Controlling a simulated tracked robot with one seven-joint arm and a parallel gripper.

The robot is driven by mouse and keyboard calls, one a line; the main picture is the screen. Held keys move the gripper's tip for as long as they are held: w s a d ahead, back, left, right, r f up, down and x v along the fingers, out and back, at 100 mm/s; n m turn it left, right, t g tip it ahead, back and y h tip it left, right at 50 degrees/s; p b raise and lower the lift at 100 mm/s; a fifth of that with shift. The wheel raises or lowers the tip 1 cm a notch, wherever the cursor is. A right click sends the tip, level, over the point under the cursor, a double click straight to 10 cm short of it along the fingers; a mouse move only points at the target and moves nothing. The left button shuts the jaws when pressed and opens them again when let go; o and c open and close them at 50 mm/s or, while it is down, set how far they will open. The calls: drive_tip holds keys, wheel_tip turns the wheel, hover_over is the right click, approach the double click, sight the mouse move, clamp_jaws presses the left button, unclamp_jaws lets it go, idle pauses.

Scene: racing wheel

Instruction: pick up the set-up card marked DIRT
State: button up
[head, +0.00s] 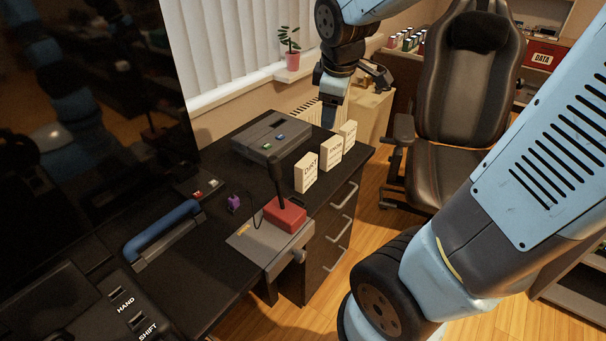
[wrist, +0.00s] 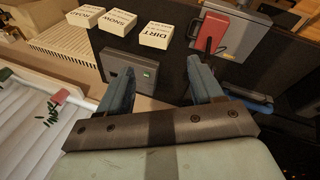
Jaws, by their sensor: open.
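The DIRT card (head: 306,173) is a cream block standing upright on the dark desk, nearest of three in the head view. In the wrist view the DIRT card (wrist: 156,36) lies beyond my fingertips, slightly left of centre, its lettering upside down. My gripper (head: 329,118) hangs above the far part of the desk, apart from the cards. In the wrist view my gripper (wrist: 160,72) is open, with nothing held between its fingers.
A grey box with buttons (head: 258,138) sits left of the cards. A red-based lever (head: 284,213) stands in front of them. A potted plant (head: 291,60) is on the windowsill. A black chair (head: 468,100) stands right of the desk. A large dark screen (head: 90,110) fills the left.

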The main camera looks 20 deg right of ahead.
drive_tip(key=w+a+f+n+h, duration=0.1)
drive_tip(key=w+a+f+n, duration=0.1)
drive_tip(key=w+f+n, duration=0.5)
drive_tip(key=n+g+h, duration=0.1)
drive_tip(key=n+h, duration=0.1)
drive_tip(key=n, duration=0.5)
approach(306, 160)
drive_tip(key=shift+n, duration=0.3)
drive_tip(key=shift+d+x, duration=0.2)
drive_tip(key=shift+x, duration=1.5)
drive_tip(key=shift+d+x, duration=0.15)
drive_tip(key=shift+x, duration=1.6)
drive_tip(key=shift+a+x, duration=0.15)
drive_tip(key=shift+x, duration=1.1)
drive_tip(key=shift+a+x, duration=0.2)
drive_tip(key=shift+x, duration=1)
drive_tip(key=shift+f, duration=0.4)
drive_tip(key=c, duration=1.1)
drive_tip(key=shift+r, duration=0.1)
